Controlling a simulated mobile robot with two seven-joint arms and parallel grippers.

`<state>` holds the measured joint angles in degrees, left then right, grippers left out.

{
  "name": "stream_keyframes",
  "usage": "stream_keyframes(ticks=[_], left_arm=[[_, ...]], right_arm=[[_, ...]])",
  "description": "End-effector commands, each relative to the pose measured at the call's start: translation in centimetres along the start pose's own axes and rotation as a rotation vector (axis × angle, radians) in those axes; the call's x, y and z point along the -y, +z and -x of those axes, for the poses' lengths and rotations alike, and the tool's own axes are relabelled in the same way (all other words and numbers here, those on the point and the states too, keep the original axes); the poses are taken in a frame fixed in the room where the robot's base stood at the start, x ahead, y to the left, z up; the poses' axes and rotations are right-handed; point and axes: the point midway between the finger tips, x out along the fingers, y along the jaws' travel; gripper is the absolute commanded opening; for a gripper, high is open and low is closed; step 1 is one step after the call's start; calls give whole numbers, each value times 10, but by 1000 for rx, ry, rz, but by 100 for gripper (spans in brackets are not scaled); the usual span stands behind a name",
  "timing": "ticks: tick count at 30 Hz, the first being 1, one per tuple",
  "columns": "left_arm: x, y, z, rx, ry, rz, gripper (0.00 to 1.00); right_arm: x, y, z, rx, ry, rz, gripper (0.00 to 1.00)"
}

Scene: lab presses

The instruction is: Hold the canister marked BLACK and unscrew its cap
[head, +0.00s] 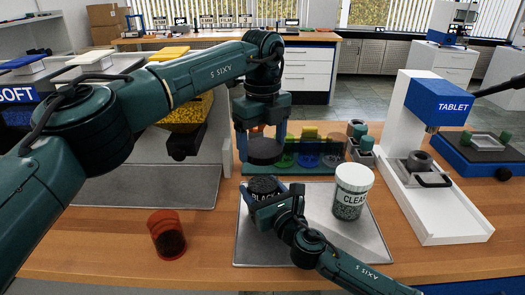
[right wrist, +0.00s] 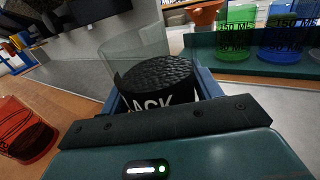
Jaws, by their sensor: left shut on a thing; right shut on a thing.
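The canister marked BLACK (head: 265,196) stands on the grey tray in the head view, full of dark granules. Its top is open; the right wrist view shows its clear wall (right wrist: 132,52) and part of the label. My right gripper (right wrist: 160,95) is shut on the canister, one blue finger on each side; in the head view it (head: 272,205) comes in from the lower right. My left gripper (head: 262,138) points down above the canister, shut on a round dark cap (head: 265,152). The cap is clear of the canister, with a gap between them.
A canister marked CLEAR (head: 350,195) with a white lid stands right on the grey tray (head: 243,245). An orange cup (head: 167,235) stands left of it. A green rack (head: 246,168) with coloured cups is behind. The TABLET press (head: 440,220) stands at right.

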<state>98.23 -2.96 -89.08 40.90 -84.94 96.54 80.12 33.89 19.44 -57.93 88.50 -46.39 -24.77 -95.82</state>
Motion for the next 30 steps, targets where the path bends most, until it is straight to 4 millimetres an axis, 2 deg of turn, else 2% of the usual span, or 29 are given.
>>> stream_keyframes(ticks=[4, 5, 6, 14, 23, 26, 30], left_arm=[[0, 0, 0, -1, 0, 0, 50], [0, 0, 0, -1, 0, 0, 50], [0, 0, 0, -1, 0, 0, 50], [0, 0, -1, 0, 0, 0, 50], [0, 0, 0, 0, 0, 0, 50], [0, 0, 1, 0, 0, 0, 50], [0, 0, 3, 0, 0, 0, 50]], right_arm=[[0, -1, 0, -1, 0, 1, 0], [0, -1, 0, -1, 0, 1, 65], [0, -1, 0, -1, 0, 1, 68], [0, 0, 0, 0, 0, 0, 89], [0, 0, 4, 0, 0, 0, 89], [0, 0, 15, -1, 0, 1, 89], [0, -1, 43, -3, 1, 0, 89]])
